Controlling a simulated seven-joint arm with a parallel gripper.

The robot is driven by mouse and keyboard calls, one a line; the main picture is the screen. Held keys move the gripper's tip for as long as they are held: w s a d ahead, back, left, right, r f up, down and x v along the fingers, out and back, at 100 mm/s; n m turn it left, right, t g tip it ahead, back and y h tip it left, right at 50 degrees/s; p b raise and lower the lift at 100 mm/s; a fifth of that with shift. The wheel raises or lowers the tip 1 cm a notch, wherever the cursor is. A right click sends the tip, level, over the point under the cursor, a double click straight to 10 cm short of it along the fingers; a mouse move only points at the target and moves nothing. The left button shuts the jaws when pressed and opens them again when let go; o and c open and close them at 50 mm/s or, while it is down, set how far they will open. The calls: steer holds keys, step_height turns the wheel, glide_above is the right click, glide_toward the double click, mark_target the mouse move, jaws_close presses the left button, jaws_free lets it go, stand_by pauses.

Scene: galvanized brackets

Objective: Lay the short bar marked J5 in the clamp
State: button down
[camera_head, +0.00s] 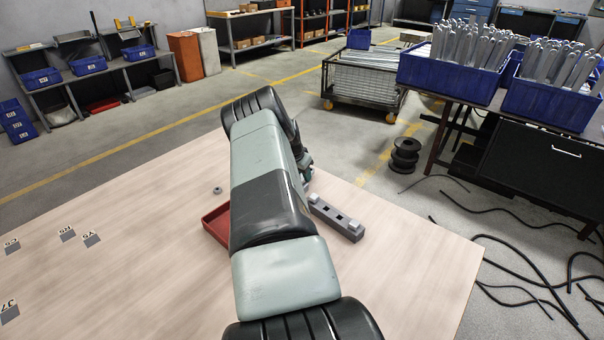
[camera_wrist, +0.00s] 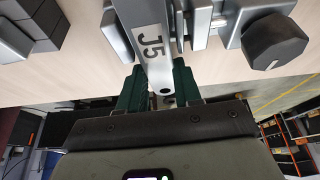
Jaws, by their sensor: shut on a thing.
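The short bar marked J5 (camera_wrist: 148,35) is a light grey metal bar with a hole near its close end, in the wrist view. My gripper (camera_wrist: 160,88) has its green fingers shut on that end. The clamp (camera_wrist: 232,22), grey with a dark knob (camera_wrist: 274,42), stands at the upper right of the wrist view. The bar's far part runs up beside the clamp's upright plates, seemingly between them. I cannot tell whether it rests on the clamp. In the head view my arm hides the bar and most of my gripper.
A dark grey block with pale studs (camera_head: 337,217) lies right of my arm. A red tray (camera_head: 216,222) is partly hidden at its left, with a small grey ring (camera_head: 217,190) beyond. Marked grey plates (camera_head: 67,234) lie at the table's left. The table's front right is clear.

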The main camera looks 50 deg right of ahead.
steer(key=shift+f, duration=0.45)
stand_by(0.4)
steer(key=c, duration=0.7)
jaws_free()
steer(key=shift+r, duration=3)
